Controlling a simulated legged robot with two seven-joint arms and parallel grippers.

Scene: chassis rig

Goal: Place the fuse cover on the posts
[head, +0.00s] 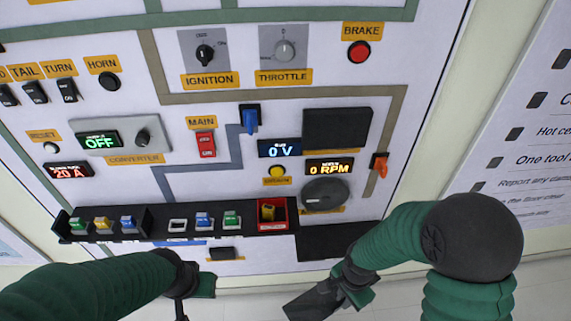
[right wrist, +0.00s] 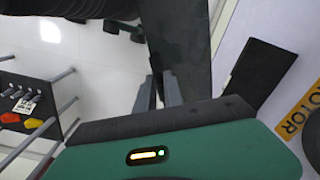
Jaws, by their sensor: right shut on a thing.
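My right gripper (head: 343,288) is at the lower middle of the head view, in front of the panel's lower edge. It is shut on a dark flat plate, the fuse cover (head: 312,302), which also shows in the right wrist view (right wrist: 180,35) reaching out past the fingers (right wrist: 160,88). The cover is apart from the panel. The black fuse rail (head: 165,213) is up and left of it. Thin grey posts (right wrist: 64,75) stick out near the rail in the right wrist view. My left gripper (head: 192,288) is at the lower left; its fingers are hard to make out.
Fuses in several colours sit on the rail, with a red block (head: 272,222) at its right end. A black ledge (head: 330,240) is on the panel below the round motor (head: 325,194). An orange-handled switch (head: 380,163) stands out at the right. Pale floor shows below the panel.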

